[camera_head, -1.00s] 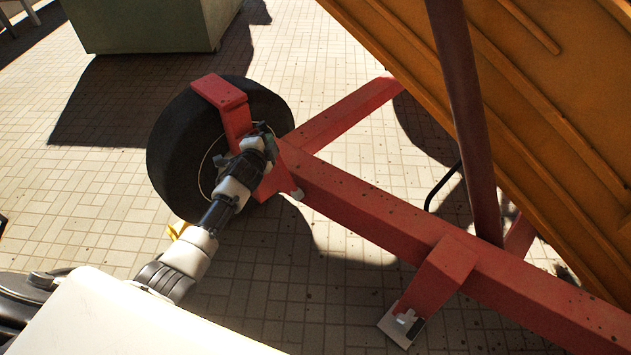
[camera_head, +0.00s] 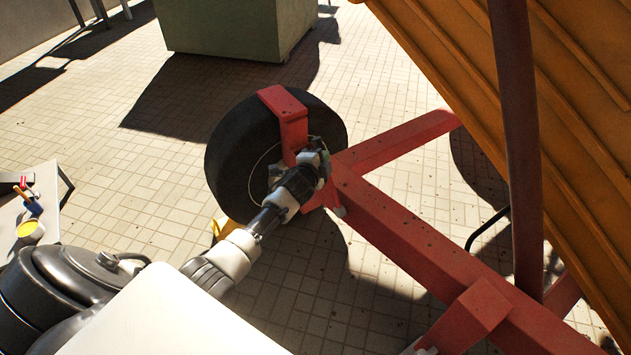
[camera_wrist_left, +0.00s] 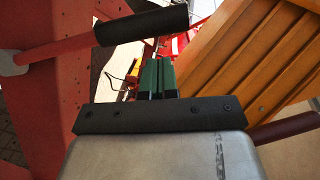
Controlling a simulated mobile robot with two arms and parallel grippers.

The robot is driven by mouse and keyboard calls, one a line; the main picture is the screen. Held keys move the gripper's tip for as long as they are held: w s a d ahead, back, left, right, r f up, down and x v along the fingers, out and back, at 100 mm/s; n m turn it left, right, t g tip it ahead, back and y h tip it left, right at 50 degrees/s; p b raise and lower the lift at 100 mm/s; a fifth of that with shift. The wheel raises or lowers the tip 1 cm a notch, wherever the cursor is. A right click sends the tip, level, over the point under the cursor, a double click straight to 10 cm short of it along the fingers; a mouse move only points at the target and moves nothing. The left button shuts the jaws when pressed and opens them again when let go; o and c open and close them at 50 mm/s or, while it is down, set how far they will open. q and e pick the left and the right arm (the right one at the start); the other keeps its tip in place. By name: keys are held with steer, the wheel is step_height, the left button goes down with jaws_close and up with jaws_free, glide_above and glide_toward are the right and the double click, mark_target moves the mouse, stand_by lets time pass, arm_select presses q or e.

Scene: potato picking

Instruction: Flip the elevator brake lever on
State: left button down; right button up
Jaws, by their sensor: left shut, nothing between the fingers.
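The brake lever shows in the left wrist view as a red bar with a black grip (camera_wrist_left: 142,27), lying across the upper left beside a red frame plate. My left gripper (camera_wrist_left: 157,68) has its green fingers shut and empty, just below the grip in that picture; I cannot tell whether they touch it. In the head view my left gripper (camera_head: 322,150) is at the red frame of the elevator (camera_head: 400,230), in front of the black wheel (camera_head: 232,160). There the lever is hidden or too small to make out. My right gripper is not in view.
The orange elevator body (camera_head: 580,150) and a dark red post (camera_head: 517,150) rise at the right. A green box (camera_head: 225,28) stands at the back. A small table (camera_head: 45,190) with tools is at the left. Tiled floor (camera_head: 130,190) is open left of the wheel.

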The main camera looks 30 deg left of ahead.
arm_select(q)
steer(key=p+v, duration=0.1)
steer(key=v, duration=0.9)
steer(key=shift+s+d+r, duration=0.3)
steer(key=shift+d+r, duration=0.05)
steer(key=shift+d, duration=0.05)
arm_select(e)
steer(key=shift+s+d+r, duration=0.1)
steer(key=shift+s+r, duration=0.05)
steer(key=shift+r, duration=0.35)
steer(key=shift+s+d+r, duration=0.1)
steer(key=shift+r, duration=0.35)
